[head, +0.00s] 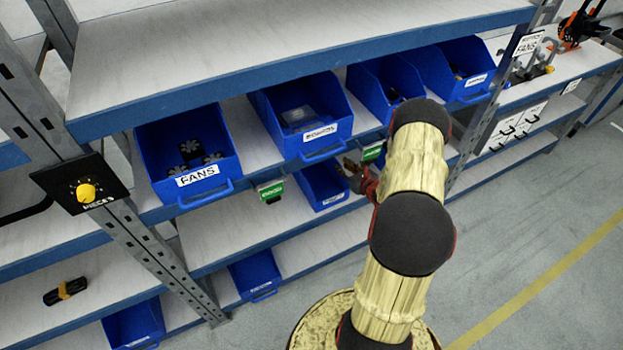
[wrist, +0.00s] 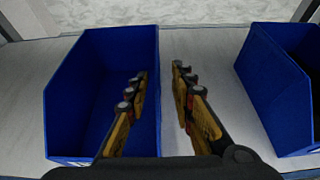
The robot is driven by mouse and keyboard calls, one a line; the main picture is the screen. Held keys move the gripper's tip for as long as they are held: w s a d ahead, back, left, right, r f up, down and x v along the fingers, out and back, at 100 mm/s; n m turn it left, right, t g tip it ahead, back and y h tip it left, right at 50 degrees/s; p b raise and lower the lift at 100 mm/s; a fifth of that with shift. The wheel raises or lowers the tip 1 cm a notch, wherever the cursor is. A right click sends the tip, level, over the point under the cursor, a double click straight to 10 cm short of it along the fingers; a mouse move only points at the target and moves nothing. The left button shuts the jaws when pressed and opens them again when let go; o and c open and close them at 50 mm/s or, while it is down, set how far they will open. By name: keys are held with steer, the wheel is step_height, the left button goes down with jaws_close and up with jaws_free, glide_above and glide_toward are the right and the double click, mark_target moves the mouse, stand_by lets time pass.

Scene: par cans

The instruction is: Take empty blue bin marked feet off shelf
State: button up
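An empty blue bin (wrist: 85,75) fills the left half of the wrist view. It appears to be the blue bin (head: 322,186) on the middle shelf in the head view; its white label is too small to read. My gripper (wrist: 159,80) straddles the bin's right side wall, one finger inside and one outside. The fingers are apart, with visible gaps to the wall. In the head view my gripper (head: 362,178) is at the bin's right side, partly hidden by my arm.
Another blue bin (wrist: 285,85) stands to the right in the wrist view, with bare shelf between. Above are a bin marked FANS (head: 185,150) and several other filled bins. Two blue bins (head: 255,274) (head: 133,325) sit lower. A metal upright (head: 150,245) stands left.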

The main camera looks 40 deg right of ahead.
steer(key=x, duration=0.2)
steer(key=b+x, duration=0.1)
steer(key=x, duration=0.1)
steer(key=f+b+x, duration=0.1)
steer(key=x, duration=0.1)
steer(key=shift+s+a+r, duration=0.1)
steer(key=shift+s+a, duration=0.1)
steer(key=shift+a, duration=0.15)
steer(key=shift+w+d, duration=0.1)
steer(key=shift+w, duration=0.3)
steer(key=shift+c, duration=0.7)
steer(key=c, duration=0.4)
jaws_close()
